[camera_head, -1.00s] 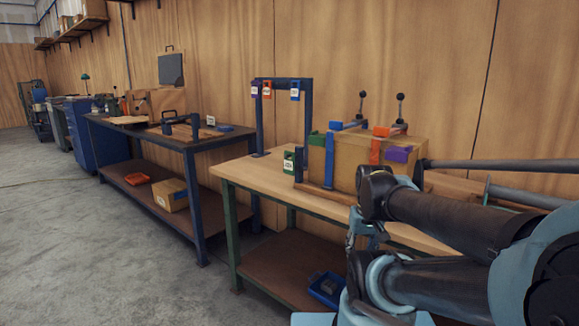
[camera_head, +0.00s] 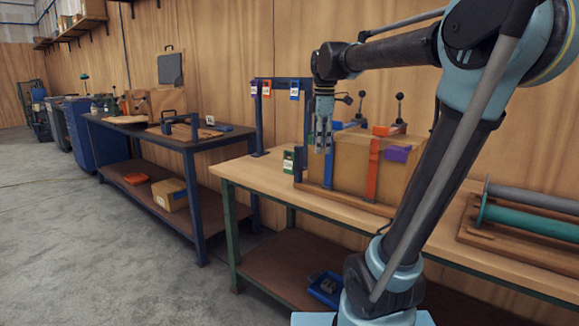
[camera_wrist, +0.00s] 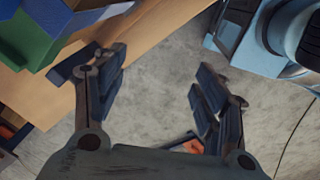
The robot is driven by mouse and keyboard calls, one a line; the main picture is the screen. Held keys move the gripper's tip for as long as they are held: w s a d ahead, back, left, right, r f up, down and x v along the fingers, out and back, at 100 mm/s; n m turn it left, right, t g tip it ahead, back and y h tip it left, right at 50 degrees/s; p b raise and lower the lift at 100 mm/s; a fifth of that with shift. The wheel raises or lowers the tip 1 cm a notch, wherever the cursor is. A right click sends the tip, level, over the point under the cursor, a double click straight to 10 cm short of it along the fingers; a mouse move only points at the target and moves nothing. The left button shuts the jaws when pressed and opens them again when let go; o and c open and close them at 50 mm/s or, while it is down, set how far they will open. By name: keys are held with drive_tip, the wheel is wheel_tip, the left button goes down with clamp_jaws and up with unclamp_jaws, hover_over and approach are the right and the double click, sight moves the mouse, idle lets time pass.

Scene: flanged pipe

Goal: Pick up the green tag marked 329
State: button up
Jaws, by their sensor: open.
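A green tag (camera_head: 288,161) with a white label shows in the head view at the left end of the box on the near workbench. Its marking is too small to read. My gripper (camera_head: 323,143) points down in front of the box, to the right of the tag and apart from it. In the wrist view my gripper (camera_wrist: 157,82) is open, with nothing between its fingers. A green part (camera_wrist: 28,35) shows at the upper left there; I cannot tell whether it is the tag.
The wooden box (camera_head: 345,165) with blue and orange straps stands on the workbench (camera_head: 250,178). A dark blue frame (camera_head: 258,125) behind holds a purple tag (camera_head: 254,88), an orange tag (camera_head: 266,88) and a blue tag (camera_head: 294,90). Pipes (camera_head: 530,219) lie at right.

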drive_tip(key=w+a+r+n, duration=0.9)
drive_tip(key=w+a+n, duration=0.1)
drive_tip(key=w+a, duration=0.1)
approach(289, 162)
drive_tip(key=shift+g, duration=0.4)
drive_tip(key=f, duration=0.2)
drive_tip(key=w+f, duration=0.1)
drive_tip(key=f, duration=0.5)
drive_tip(key=shift+w+a+f, duration=0.15)
drive_tip(key=shift+w, duration=0.05)
drive_tip(key=c, duration=1)
